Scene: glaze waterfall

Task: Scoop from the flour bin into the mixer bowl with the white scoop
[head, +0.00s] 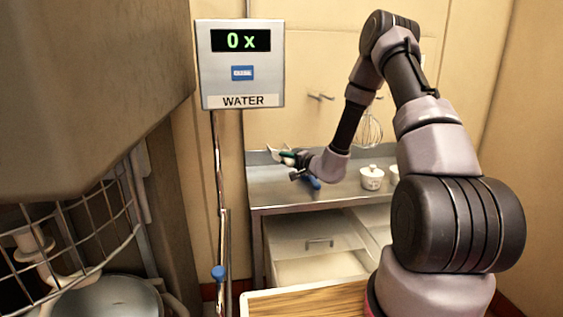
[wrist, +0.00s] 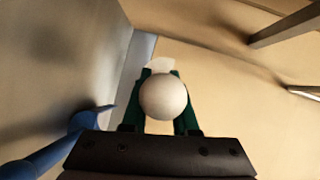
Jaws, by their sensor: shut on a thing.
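My gripper (head: 288,156) is shut on the white scoop (head: 274,153) above the steel table, near its left end. In the wrist view, the round white end of the scoop's handle (wrist: 163,97) sits between the green fingers, and a bit of white shows beyond it. The mixer bowl (head: 112,298) is at the lower left, behind a wire guard and partly cut off by the picture edge. Under the steel table is a pale bin (head: 318,238) with a handle on its front and pale contents. No label shows, so I cannot tell whether it holds the flour.
A blue-handled tool (head: 313,182) is on the steel table (head: 270,186); blue also shows in the wrist view (wrist: 45,150). White lidded pots (head: 372,178) stand to the right. A WATER panel (head: 240,65) is on a post. A whisk (head: 369,130) hangs behind. A wooden top (head: 305,303) is in front.

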